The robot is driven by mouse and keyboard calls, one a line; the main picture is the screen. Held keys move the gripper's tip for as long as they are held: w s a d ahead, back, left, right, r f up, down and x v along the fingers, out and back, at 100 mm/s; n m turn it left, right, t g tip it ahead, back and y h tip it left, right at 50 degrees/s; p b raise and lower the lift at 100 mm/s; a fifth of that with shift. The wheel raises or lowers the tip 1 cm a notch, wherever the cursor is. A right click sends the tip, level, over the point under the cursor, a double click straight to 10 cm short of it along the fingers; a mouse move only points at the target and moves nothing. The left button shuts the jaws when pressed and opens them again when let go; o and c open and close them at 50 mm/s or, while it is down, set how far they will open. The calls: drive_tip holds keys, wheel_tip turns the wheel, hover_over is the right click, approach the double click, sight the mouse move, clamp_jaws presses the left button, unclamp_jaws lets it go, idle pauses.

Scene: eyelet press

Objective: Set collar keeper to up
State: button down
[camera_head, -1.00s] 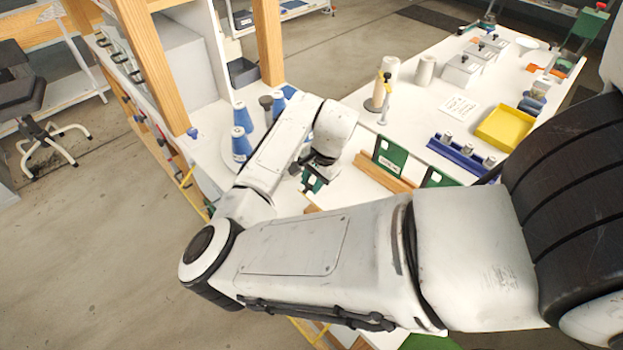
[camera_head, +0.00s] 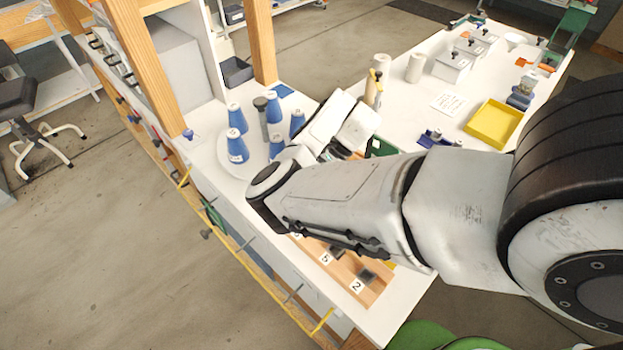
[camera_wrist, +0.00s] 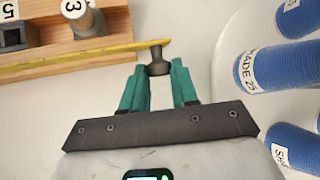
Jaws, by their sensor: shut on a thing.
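In the wrist view, my gripper (camera_wrist: 158,66) has teal fingers, shut on a small dark knob (camera_wrist: 158,69) with a flared top. The knob sits between the fingertips, over the white worktop beside a yellow strip. I cannot tell whether the knob belongs to the collar keeper, and I cannot make out a keeper by name or its setting. In the head view, my arm hides the knob and the fingertips.
A wooden block (camera_head: 318,248) with numbered places lies at the front; a metal cylinder (camera_wrist: 88,20) stands in it. Blue thread cones (camera_head: 237,147) stand on a round white tray (camera_head: 208,156) close to my gripper. A yellow tray (camera_head: 494,124) is at right.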

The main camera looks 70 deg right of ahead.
idle(0.4)
drive_tip(key=c, duration=0.9)
unclamp_jaws()
drive_tip(key=shift+o, duration=0.2)
drive_tip(key=shift+d, duration=0.1)
drive_tip(key=shift+s+d+r, duration=0.25)
drive_tip(key=shift+d+r, duration=0.1)
drive_tip(key=shift+r, duration=0.15)
drive_tip(key=v, duration=0.9)
drive_tip(key=shift+s, duration=0.2)
drive_tip(key=shift+s, duration=0.1)
